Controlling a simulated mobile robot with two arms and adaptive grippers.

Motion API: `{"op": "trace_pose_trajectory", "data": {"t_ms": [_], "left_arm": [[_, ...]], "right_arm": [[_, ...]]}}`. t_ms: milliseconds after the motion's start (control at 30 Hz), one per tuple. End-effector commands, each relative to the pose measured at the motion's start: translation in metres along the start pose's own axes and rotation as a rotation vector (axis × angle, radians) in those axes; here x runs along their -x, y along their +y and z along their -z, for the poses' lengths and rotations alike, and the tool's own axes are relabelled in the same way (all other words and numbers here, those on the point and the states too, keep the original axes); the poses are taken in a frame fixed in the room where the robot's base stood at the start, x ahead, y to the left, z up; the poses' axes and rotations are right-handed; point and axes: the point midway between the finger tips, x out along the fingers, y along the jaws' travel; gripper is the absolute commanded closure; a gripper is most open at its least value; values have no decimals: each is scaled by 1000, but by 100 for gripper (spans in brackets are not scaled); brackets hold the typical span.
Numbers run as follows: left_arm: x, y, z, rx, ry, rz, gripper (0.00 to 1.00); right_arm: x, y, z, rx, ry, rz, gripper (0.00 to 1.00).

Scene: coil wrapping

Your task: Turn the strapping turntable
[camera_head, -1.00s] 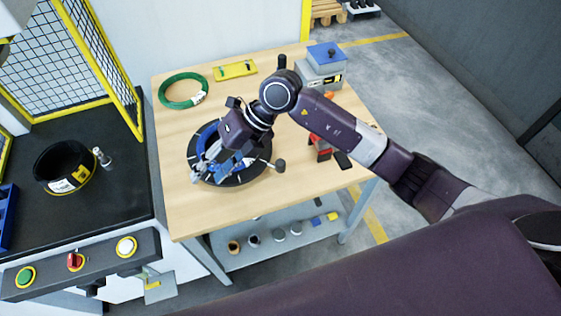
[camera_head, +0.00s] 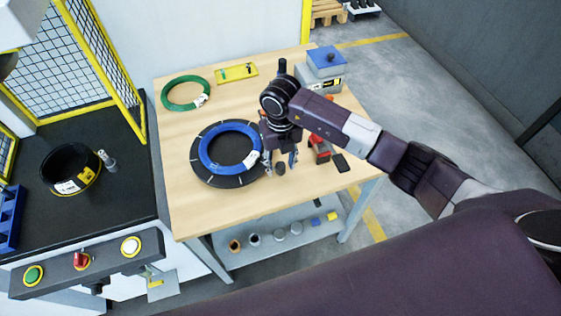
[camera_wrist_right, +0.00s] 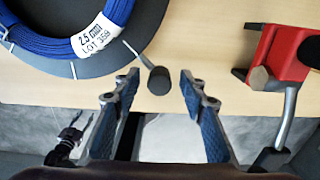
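The strapping turntable (camera_head: 203,180) is a black disc with white marks, on the wooden table. A blue cable coil (camera_head: 205,160) with a white label lies flat on it. The turntable's dark handle knob (camera_head: 280,168) sticks out at its right side; in the right wrist view the knob (camera_wrist_right: 158,80) sits just beyond my fingertips, about midway between them. My right gripper (camera_head: 280,160) is open and empty, its blue-padded fingers (camera_wrist_right: 160,85) spread and not touching the knob. A dark gripper-like shape (camera_wrist_right: 68,140), possibly my left gripper, shows low at left; its state is unclear.
A red tool (camera_head: 319,149) lies close to the right of my right gripper. A green coil (camera_head: 186,93), a yellow tray (camera_head: 237,72) and a grey-blue box (camera_head: 325,65) stand at the back. A black coil (camera_head: 70,167) sits on the left-hand machine.

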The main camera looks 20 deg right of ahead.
Motion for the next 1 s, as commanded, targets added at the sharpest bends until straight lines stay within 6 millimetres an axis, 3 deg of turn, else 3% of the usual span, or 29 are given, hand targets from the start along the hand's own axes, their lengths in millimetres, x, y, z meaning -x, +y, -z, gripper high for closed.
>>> {"op": "trace_pose_trajectory", "data": {"t_ms": [333, 700, 1000], "left_arm": [[2, 0, 0, 0, 0, 0, 60], [2, 0, 1, 0, 1, 0, 60], [1, 0, 1, 1, 1, 0, 60]], "right_arm": [[-7, 0, 0, 1, 0, 0, 61], [-7, 0, 0, 0, 0, 1, 100], [-6, -2, -1, -1, -2, 2, 100]]}}
